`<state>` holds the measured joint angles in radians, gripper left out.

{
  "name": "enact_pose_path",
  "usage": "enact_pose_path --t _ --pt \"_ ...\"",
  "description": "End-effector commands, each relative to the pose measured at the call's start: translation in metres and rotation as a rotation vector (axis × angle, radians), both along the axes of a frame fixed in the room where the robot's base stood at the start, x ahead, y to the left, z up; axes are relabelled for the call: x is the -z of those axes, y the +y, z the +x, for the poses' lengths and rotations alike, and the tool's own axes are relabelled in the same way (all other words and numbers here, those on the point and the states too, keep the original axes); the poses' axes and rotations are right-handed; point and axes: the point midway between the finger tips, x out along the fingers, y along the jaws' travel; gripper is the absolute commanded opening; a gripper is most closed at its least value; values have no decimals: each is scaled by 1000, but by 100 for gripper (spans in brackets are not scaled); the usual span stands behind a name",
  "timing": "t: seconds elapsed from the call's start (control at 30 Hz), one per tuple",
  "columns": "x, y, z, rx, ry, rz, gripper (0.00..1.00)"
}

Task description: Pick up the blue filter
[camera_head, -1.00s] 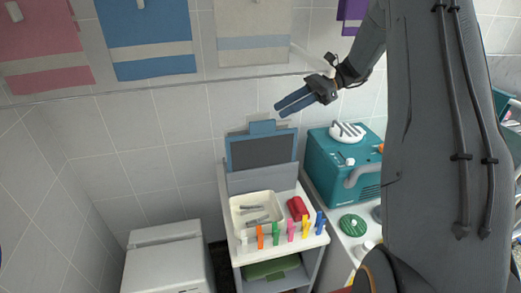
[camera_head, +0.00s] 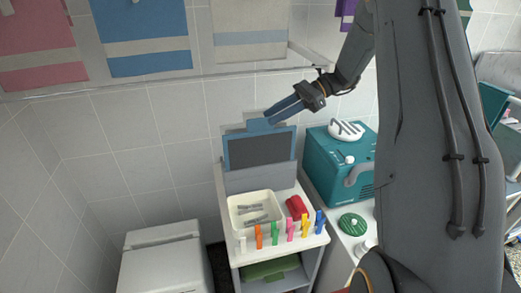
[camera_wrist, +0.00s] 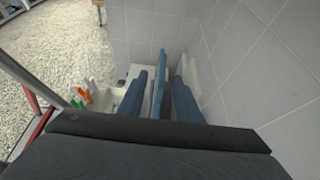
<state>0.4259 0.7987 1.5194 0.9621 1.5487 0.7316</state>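The blue filter (camera_head: 260,127) is a blue-framed panel with a dark grey face. It stands upright at the back of a small white cart, with a tab on its top edge. My gripper (camera_head: 274,115) reaches down from the upper right, its fingertips overlapping the tab in the head view. In the wrist view my gripper (camera_wrist: 160,80) has its two blue fingers apart. A blue upright edge, seemingly the filter (camera_wrist: 159,84), shows between them; gaps seem to remain on both sides. Contact cannot be told.
The cart holds a cream tray (camera_head: 233,217), a red object (camera_head: 297,207) and several coloured clips (camera_head: 276,232). A teal machine (camera_head: 325,160) stands to the right. A white bin (camera_head: 165,262) stands to the left. Towels hang from a rail (camera_head: 190,79) on the tiled wall behind.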

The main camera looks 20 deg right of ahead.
Motion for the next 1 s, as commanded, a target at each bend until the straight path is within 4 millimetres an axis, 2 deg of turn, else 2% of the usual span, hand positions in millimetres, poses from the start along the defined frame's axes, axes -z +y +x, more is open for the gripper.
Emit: enact_pose_path --t 0.17,0.4,0.7,0.9,1.0 --pt "2 13 0 -1 3 0 31" --pt "12 43 2 -2 2 0 31" --pt "18 49 3 1 0 0 31" --pt "18 49 3 0 0 -1 0" --pt "18 49 3 0 0 -1 0"
